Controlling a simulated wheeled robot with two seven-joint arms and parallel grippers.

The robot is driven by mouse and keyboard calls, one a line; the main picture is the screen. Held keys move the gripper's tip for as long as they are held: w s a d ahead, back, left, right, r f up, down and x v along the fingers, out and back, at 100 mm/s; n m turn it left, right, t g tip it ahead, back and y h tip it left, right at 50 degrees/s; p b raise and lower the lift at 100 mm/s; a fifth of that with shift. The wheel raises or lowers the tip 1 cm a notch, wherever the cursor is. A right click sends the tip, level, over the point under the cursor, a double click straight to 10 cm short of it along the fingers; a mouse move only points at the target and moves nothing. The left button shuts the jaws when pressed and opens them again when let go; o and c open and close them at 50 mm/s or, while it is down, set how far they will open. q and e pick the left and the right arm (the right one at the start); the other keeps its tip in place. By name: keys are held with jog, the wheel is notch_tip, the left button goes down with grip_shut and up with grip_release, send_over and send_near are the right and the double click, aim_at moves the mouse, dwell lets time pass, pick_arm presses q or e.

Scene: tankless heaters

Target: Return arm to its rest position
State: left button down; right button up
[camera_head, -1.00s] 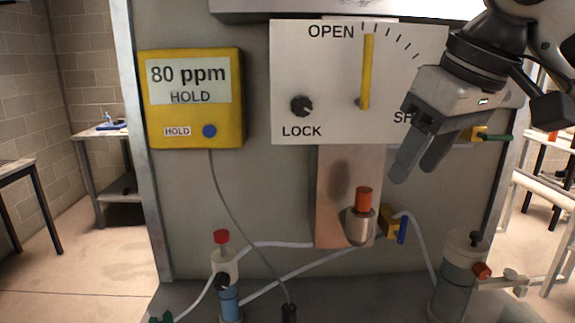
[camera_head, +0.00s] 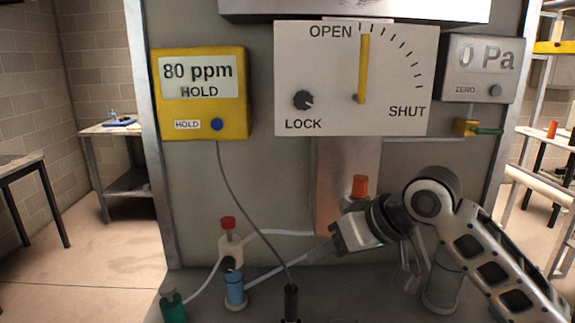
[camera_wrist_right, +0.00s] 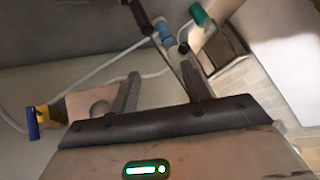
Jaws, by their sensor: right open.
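My right arm comes in from the lower right in the head view. Its gripper (camera_head: 318,255) points left, low in front of the copper-coloured plate. In the right wrist view its two fingers (camera_wrist_right: 162,92) are apart with nothing between them. The gripper hides the lower part of the copper plate (camera_head: 340,165) and the fitting below the orange-red cap (camera_head: 359,186). My left gripper is not in view.
A dial panel (camera_head: 300,60) has its yellow pointer upright at OPEN. A yellow 80 ppm meter (camera_head: 200,125) and a 0 Pa gauge (camera_head: 470,70) flank it.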

jog(key=s+d+f+m+t, duration=0.1)
jog(key=s+f+m+t, duration=0.15)
jog(key=f, duration=0.85)
jog(key=s+f+m+t, duration=0.1)
jog(key=s+f, duration=0.3)
jog(key=f, duration=0.7)
jog(key=s+d+f+h, duration=0.2)
jog(key=s+d+f, duration=0.1)
jog(key=s+f, duration=0.2)
jog(key=s+d+f+t+h, duration=0.1)
jog(key=s+d+f, duration=0.3)
jog(key=s, duration=0.6)
notch_tip(320, 180, down, 2)
jog(key=shift+s+f+h, duration=0.1)
jog(key=shift+s+h, duration=0.2)
jog(key=shift+h, duration=0.3)
jog(key=shift+t, duration=0.25)
